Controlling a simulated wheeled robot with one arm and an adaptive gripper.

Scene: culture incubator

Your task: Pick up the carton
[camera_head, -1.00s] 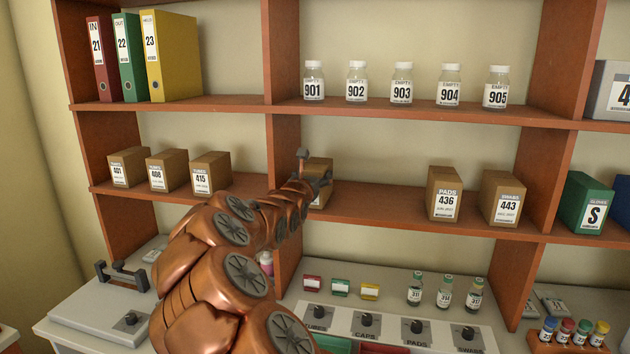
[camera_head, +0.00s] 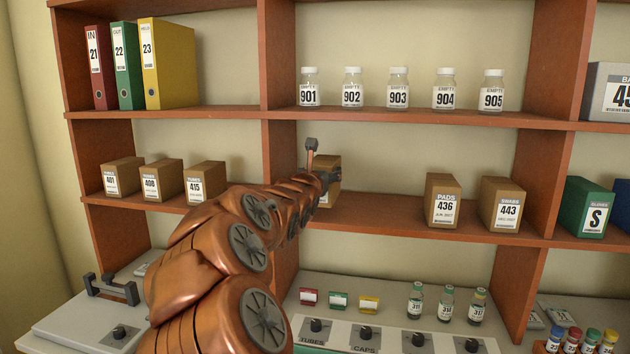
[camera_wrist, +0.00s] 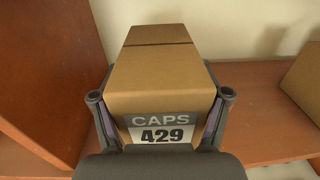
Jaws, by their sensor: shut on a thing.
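The carton (camera_wrist: 158,75) is a brown box with a label reading CAPS 429 in the wrist view. In the head view the same carton (camera_head: 327,168) is at the left end of the middle shelf bay, mostly hidden behind my arm. My gripper (camera_wrist: 160,105) has one finger on each side of the carton's labelled end and is shut on it. In the head view my gripper (camera_head: 322,178) is at the carton's front. Whether the carton's underside touches the shelf is hidden.
The upright divider (camera_wrist: 50,70) stands close on the carton's left. Carton 436 (camera_head: 443,200) and carton 443 (camera_head: 502,203) stand further right on the same shelf (camera_head: 390,213), with clear board between. Several bottles stand on the shelf above.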

